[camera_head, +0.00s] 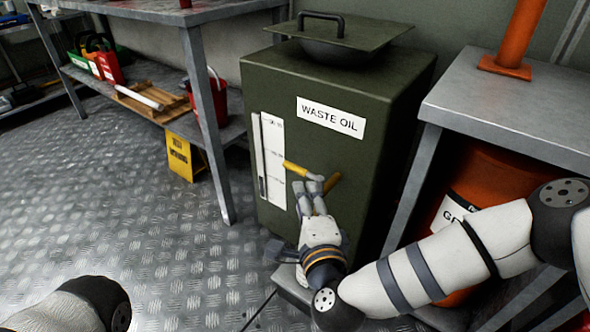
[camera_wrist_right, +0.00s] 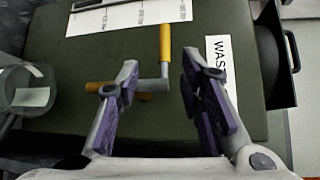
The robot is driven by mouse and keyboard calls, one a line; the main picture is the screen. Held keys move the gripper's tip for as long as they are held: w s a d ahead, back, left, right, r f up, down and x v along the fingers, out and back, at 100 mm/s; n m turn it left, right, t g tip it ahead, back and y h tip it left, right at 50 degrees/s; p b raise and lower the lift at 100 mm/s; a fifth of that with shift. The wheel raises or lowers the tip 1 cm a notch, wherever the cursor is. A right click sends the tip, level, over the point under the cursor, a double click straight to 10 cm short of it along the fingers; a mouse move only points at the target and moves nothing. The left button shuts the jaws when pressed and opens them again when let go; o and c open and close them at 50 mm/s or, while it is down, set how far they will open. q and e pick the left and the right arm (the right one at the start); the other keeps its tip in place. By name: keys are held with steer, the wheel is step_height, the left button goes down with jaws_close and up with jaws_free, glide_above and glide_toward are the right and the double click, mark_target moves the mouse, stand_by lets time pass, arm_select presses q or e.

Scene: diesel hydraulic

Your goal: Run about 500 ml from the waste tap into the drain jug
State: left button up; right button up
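The green waste oil tank (camera_head: 300,110) stands in the middle of the head view. Its tap has a yellow lever handle (camera_head: 301,170) pointing left and a brass-coloured part (camera_head: 332,184). My right gripper (camera_head: 309,186) is in front of the tap. In the right wrist view its fingers (camera_wrist_right: 160,68) are apart, with the yellow handle (camera_wrist_right: 165,48) seen between their tips; contact cannot be told. A clear jug with a white label (camera_wrist_right: 30,95) shows at the left of that view; in the head view my right arm mostly hides that area. My left gripper is out of view.
A white sight gauge (camera_head: 272,160) is on the tank's front. A metal bench (camera_head: 520,105) with an orange drum (camera_head: 490,180) under it stands right. A shelf with a red bucket (camera_head: 212,95) and a yellow sign (camera_head: 182,158) are left.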

mark_target(296, 171)
steer(key=b+x, duration=0.4)
steer(key=x, duration=0.7)
steer(key=shift+w+d, duration=0.1)
steer(key=shift+w, duration=0.1)
steer(key=shift+w+r, duration=0.2)
steer(key=shift+w, duration=0.05)
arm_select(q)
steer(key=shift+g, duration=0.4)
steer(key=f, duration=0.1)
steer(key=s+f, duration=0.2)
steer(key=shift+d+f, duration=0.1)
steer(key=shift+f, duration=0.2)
arm_select(e)
steer(key=shift+c, duration=0.4)
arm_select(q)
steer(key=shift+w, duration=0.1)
arm_select(e)
jaws_close()
